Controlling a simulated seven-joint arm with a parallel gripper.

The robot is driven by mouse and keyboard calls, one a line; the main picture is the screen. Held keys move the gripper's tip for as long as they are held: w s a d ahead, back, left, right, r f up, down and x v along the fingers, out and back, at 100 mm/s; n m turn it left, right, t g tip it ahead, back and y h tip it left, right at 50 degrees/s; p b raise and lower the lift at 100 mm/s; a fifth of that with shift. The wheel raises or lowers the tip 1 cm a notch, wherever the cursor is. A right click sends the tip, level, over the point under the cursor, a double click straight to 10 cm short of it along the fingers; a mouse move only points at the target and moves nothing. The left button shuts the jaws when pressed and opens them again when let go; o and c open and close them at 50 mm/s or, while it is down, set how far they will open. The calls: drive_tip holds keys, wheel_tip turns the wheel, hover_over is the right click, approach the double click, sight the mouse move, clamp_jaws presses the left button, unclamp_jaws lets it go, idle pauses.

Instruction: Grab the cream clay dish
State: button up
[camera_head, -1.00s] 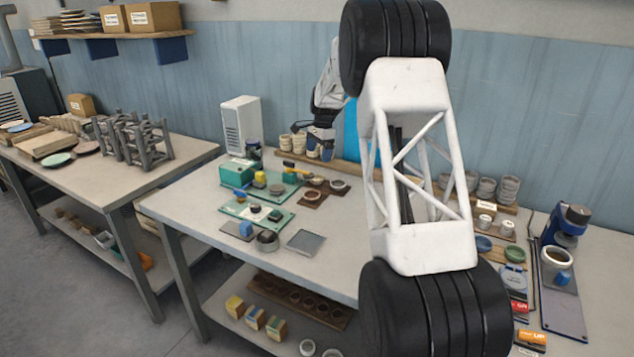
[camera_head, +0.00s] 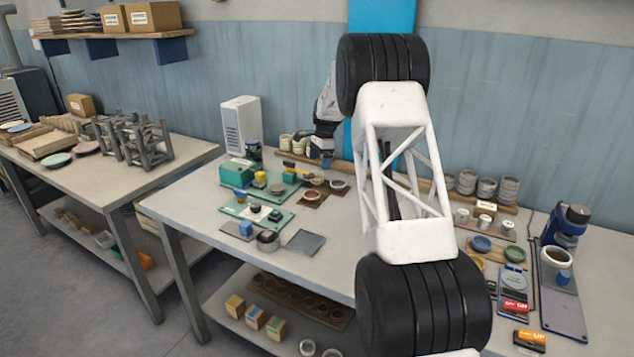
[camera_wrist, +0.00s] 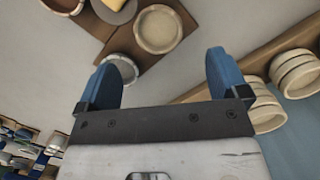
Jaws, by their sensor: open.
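A cream round clay dish (camera_wrist: 158,28) with a raised rim lies on a brown board (camera_wrist: 181,50) at the top middle of the wrist view. In the head view my gripper (camera_head: 324,158) is above the table, near the back ledge.
Stacked cream bowls (camera_wrist: 297,73) stand on a wooden ledge to the right in the wrist view, close to my right finger. Green boards (camera_head: 257,213) with small parts lie left of the dishes. A white boxy unit (camera_head: 241,127) stands at the back. Bare table shows in front.

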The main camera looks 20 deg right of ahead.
sight(317, 175)
drive_tip(key=shift+a+f, duration=0.15)
drive_tip(key=shift+f, duration=0.7)
drive_tip(key=shift+s+a+f, duration=0.1)
drive_tip(key=shift+a+f, duration=0.05)
drive_tip(key=shift+f, duration=0.7)
drive_tip(key=shift+s+a+f, duration=0.1)
drive_tip(key=shift+a+f, duration=0.05)
drive_tip(key=shift+f, duration=0.7)
drive_tip(key=shift+s+a+f, duration=0.1)
drive_tip(key=shift+a+f, duration=0.05)
drive_tip(key=shift+f, duration=0.7)
drive_tip(key=shift+w, duration=0.1)
drive_tip(key=c, duration=1)
drive_tip(key=shift+r, duration=0.1)
wheel_tip(317, 175, up, 10)
